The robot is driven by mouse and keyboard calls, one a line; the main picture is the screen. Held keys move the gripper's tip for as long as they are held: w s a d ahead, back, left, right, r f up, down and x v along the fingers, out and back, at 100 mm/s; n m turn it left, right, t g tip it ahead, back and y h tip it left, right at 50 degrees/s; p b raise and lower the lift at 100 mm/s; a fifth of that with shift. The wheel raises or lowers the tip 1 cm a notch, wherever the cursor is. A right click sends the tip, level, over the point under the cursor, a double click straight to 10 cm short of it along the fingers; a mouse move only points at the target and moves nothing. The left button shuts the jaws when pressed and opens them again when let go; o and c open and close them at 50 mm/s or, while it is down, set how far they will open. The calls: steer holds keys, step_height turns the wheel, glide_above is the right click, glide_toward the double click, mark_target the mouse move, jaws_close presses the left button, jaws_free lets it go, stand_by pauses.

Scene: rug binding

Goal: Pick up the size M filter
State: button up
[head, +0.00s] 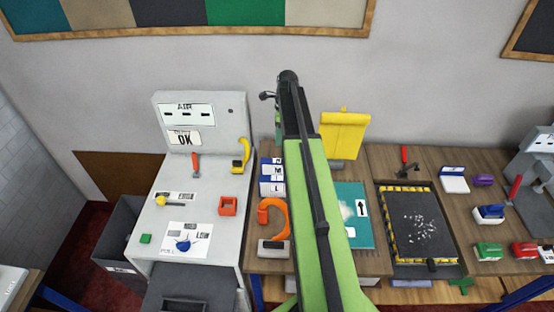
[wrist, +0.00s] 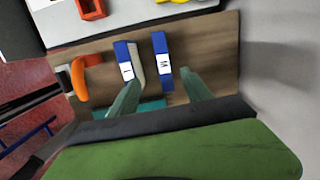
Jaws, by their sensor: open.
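The size M filter, a thin blue block with a white label marked M (wrist: 165,72), stands on the wooden bench in the wrist view. My gripper (wrist: 162,77) is open, with one green finger on each side of this filter in the picture. I cannot tell whether either finger touches it. A second blue and white filter (wrist: 126,68), its letter hard to read, stands just left, close to the left finger. In the head view the row of filters (head: 270,186) stands left of my green arm, and my fingers are mostly hidden by the arm.
An orange hook-shaped clamp (head: 274,215) lies in front of the filters. A grey AIR machine (head: 205,125) with a white worktop stands left. A yellow panel (head: 344,135), a teal mat (head: 352,220) and a black tray (head: 420,225) are to the right. The wall rises close behind.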

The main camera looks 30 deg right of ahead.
steer(key=d, duration=0.2)
steer(key=b, duration=1.2)
glide_toward(278, 160)
steer(key=f, duration=0.5)
steer(key=shift+a+f, duration=0.1)
steer(key=shift+a, duration=0.2)
steer(key=f+b, duration=0.5)
steer(key=shift+w+a+f+b, duration=0.25)
steer(key=shift+w+f+b, duration=0.05)
steer(key=shift+b, duration=0.05)
steer(key=shift+r, duration=0.2)
jaws_close()
